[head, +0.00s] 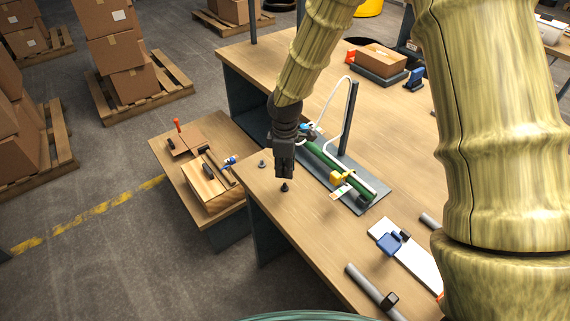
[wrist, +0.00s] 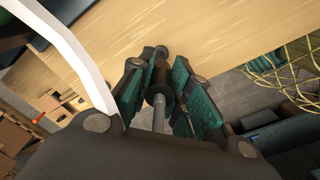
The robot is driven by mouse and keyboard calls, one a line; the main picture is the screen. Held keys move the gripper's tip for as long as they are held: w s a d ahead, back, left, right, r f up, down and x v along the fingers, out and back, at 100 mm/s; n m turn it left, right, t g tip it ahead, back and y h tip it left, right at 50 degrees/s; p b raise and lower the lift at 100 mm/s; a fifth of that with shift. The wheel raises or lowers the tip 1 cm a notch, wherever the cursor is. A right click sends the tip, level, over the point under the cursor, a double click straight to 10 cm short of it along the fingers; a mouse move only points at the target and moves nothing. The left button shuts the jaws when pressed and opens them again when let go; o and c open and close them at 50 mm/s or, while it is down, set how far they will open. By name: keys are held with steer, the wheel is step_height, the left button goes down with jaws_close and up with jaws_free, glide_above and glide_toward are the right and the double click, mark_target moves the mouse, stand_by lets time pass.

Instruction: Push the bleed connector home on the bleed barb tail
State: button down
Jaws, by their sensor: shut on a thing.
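My gripper (head: 284,172) points down over the near left part of the bench. In the wrist view its teal-padded fingers (wrist: 162,98) are closed around a dark, round piece, which looks like the bleed connector (wrist: 160,82). A grey stem (wrist: 158,118) runs from this piece back toward the palm. A small dark fitting (head: 284,187) shows just below the fingertips in the head view. I cannot tell whether it is the barb tail, or whether it touches the held piece. A smaller grey fitting (head: 262,164) stands on the bench to the left.
A white tube (head: 348,100) loops over a dark post (head: 349,120) behind the gripper; it also crosses the wrist view (wrist: 68,45). A green cylinder (head: 335,168) with a yellow part (head: 341,176) lies to the right. A low side table (head: 225,150) holds tools and a wooden block.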

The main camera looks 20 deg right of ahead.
steer(key=shift+f+b, duration=0.4)
steer(key=shift+f, duration=0.9)
steer(key=shift+p, duration=0.85)
stand_by(0.9)
steer(key=shift+f+b, duration=0.55)
steer(key=shift+f, duration=1.05)
stand_by(0.5)
steer(key=c, duration=1.3)
jaws_free()
steer(key=shift+o, duration=0.2)
step_height(320, 180, up, 12)
